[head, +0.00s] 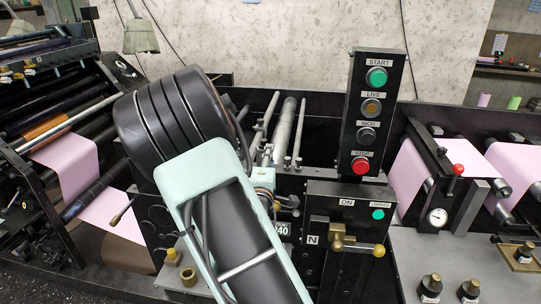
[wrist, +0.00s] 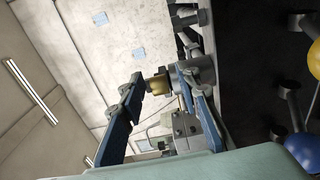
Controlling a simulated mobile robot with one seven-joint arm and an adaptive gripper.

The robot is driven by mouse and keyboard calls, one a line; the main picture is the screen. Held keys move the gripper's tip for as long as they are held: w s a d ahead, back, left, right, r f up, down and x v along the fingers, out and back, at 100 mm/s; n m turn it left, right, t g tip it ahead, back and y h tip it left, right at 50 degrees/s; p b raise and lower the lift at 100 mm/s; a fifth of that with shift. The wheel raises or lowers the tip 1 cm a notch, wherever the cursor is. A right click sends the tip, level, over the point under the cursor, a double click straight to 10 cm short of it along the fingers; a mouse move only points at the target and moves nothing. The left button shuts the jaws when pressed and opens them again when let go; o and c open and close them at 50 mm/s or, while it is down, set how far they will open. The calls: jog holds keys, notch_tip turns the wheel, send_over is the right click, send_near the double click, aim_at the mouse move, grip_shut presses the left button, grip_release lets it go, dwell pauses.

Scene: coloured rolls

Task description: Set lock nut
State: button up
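In the wrist view my gripper (wrist: 158,76) has two blue fingers, one on each side of a small brass-coloured round piece (wrist: 157,86), which may be the lock nut. The piece sits near the fingertips, in line with a grey cylindrical part (wrist: 205,76) to its right. I cannot tell whether both fingers touch it. In the head view my arm hides most of the gripper.
A button panel (head: 373,115) rises right of my arm, above a box with a brass lever (head: 345,243). A gauge (head: 437,218) and red-knobbed lever (head: 457,170) stand farther right. Pink web (head: 75,165) runs over rollers at left. Yellow (wrist: 314,60) and blue (wrist: 302,150) balls are at the wrist view's right.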

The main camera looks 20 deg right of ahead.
jog(key=shift+c, duration=0.5)
grip_shut()
